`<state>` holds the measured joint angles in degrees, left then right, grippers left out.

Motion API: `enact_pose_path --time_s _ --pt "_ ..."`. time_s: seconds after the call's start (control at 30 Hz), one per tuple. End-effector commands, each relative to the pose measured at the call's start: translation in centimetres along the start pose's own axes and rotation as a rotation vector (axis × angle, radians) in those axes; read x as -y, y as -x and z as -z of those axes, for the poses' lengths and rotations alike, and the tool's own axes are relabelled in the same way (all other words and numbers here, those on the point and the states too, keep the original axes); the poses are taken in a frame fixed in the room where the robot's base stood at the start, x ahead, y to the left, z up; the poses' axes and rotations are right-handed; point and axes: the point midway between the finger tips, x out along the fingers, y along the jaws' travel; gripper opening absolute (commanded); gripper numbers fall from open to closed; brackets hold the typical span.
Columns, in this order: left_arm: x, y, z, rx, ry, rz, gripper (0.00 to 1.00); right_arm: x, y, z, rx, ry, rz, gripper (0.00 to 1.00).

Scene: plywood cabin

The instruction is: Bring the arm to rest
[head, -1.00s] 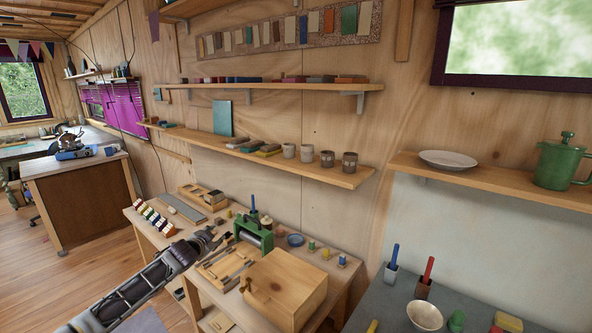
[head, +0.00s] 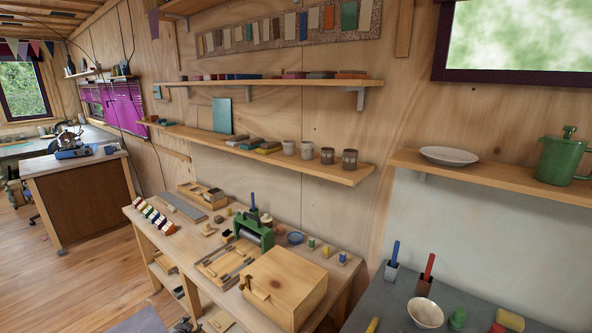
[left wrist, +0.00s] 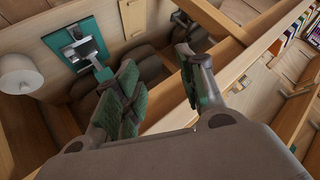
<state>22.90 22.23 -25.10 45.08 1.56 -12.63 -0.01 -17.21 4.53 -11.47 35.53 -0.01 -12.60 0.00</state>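My left gripper (left wrist: 158,82) shows in the left wrist view with its two green-padded fingers apart and nothing between them. In the head view only a small dark part of my left arm shows at the bottom edge, low in front of the workbench (head: 186,240). The left wrist view shows wooden boards and rails close around the fingers; whether they touch cannot be told. My right gripper is in neither view.
The workbench carries a green press (head: 252,232), a wooden box (head: 290,283) and small tools. A grey table (head: 375,300) with a bowl (head: 425,313) stands at right. Wall shelves (head: 270,158) hold cups. Open floor (head: 85,283) lies at left.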

Motion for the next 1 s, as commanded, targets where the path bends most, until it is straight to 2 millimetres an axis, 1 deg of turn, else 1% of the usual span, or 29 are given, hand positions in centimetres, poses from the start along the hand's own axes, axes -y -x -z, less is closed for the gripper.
enact_pose_path --time_s 0.03,0.1,0.27,0.4,0.47,0.5,0.57,0.6,0.77,0.8,0.87,0.9,1.0 --pt "-1.6 0.0 -2.3 0.028 0.012 -0.013 0.4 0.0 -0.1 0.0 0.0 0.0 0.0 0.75" --pt "-3.4 0.1 -5.0 0.063 0.027 -0.029 0.4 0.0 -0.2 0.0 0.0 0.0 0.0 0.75" --pt "-7.6 0.9 -11.0 0.142 0.059 -0.064 0.4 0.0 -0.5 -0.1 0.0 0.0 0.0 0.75" --pt "-11.5 2.1 -16.1 0.208 0.089 -0.097 0.4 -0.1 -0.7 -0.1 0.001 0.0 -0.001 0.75" --pt "-13.1 2.8 -18.2 0.236 0.102 -0.11 0.4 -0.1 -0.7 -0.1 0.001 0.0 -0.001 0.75" --pt "-14.3 3.3 -19.6 0.255 0.111 -0.12 0.4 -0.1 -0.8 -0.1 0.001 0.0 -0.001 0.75" --pt "-16.0 4.0 -21.6 0.282 0.125 -0.135 0.4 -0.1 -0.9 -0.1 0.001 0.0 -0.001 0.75" --pt "-17.2 4.6 -22.9 0.3 0.134 -0.144 0.4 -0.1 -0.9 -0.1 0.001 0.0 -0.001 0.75" --pt "-21.9 7.2 -28.0 0.371 0.17 -0.184 0.4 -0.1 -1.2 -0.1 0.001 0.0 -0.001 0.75" --pt "-23.1 8.0 -29.3 0.389 0.179 -0.194 0.4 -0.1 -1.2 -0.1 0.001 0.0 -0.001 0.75" --pt "-24.9 9.2 -31.0 0.413 0.192 -0.209 0.4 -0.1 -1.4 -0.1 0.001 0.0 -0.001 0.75" --pt "-26.1 10.0 -32.1 0.43 0.2 -0.219 0.4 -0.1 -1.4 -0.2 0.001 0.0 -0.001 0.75" --pt "-29.1 12.2 -34.8 0.47 0.221 -0.244 0.4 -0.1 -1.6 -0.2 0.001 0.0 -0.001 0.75"
